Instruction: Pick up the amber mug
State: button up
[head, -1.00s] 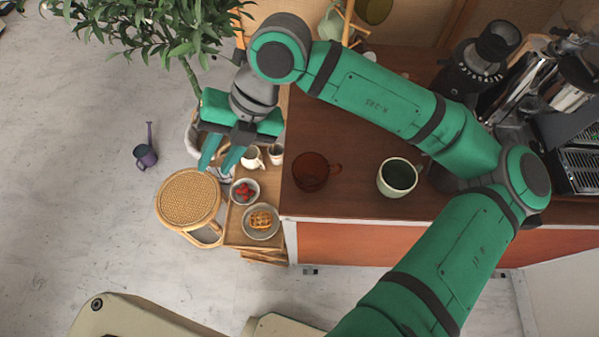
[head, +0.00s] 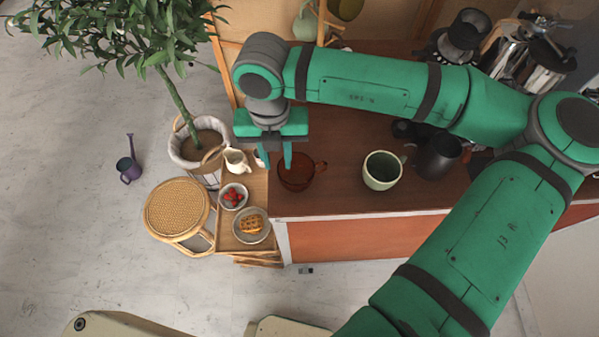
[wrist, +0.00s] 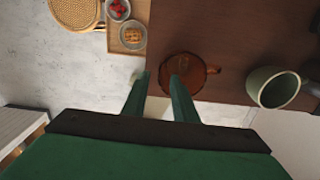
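The amber mug (head: 296,174) is dark reddish-brown and see-through. It stands upright on the wooden counter near its front left corner, its handle pointing right. In the wrist view the amber mug (wrist: 186,70) is beyond the fingertips, partly overlapped by the right finger. My gripper (head: 276,164) is open, its two green fingers spread apart and pointing down, at the left side of the mug in the head view. In the wrist view my gripper (wrist: 156,80) has nothing between its fingers. Whether a finger touches the mug, I cannot tell.
A pale green mug (head: 382,170) stands right of the amber mug, with a dark pitcher (head: 437,156) beyond it. A lower side cart (head: 228,243) with bowls and a cream jug (head: 236,161) adjoins the counter's left. A wicker stool (head: 177,207) and plant stand left.

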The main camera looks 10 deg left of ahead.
aim_at(279, 169)
jog(key=shift+f, duration=2.7)
grip_shut()
